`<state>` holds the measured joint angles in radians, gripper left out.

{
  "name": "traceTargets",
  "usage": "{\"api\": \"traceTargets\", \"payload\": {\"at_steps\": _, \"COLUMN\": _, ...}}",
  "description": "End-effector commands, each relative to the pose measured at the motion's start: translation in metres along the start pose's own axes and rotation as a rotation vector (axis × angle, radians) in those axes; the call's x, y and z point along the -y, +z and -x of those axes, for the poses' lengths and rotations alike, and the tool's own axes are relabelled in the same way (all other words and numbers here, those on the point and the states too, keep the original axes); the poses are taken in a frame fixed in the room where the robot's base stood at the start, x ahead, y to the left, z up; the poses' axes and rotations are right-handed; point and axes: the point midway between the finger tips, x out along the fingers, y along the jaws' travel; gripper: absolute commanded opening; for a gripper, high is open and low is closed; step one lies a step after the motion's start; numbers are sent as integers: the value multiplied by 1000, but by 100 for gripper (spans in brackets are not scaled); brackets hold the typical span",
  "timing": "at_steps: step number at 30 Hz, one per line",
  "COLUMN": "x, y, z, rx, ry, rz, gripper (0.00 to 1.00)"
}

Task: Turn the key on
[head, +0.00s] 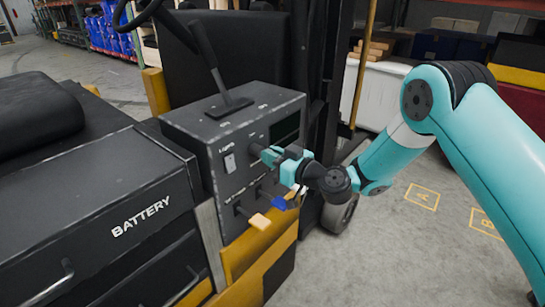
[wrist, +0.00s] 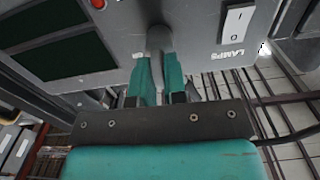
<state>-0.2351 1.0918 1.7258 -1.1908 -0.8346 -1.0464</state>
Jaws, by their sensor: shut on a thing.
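The key (wrist: 159,40) is a grey piece standing out from the front of the grey control box. My gripper (wrist: 158,75) is shut on it, with a teal finger on each side, in the wrist view. In the head view, my gripper (head: 270,155) reaches the box face from the right and hides most of the key. The key's slot and any on or off marking cannot be read.
The control box (head: 188,128) carries a white LAMPS switch (head: 230,163) left of my gripper and a dark display (head: 285,130) right of it. A blue-tipped lever (head: 280,203) and an orange-tipped lever (head: 260,221) stick out below. A tall lever (head: 208,60) stands on top.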

Motion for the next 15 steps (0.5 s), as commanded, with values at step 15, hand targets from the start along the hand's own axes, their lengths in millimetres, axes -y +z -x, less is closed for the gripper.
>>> {"api": "traceTargets", "payload": {"at_steps": 15, "x": -2, "y": 3, "z": 0, "rx": -2, "ry": 0, "rz": -371, "gripper": 0}}
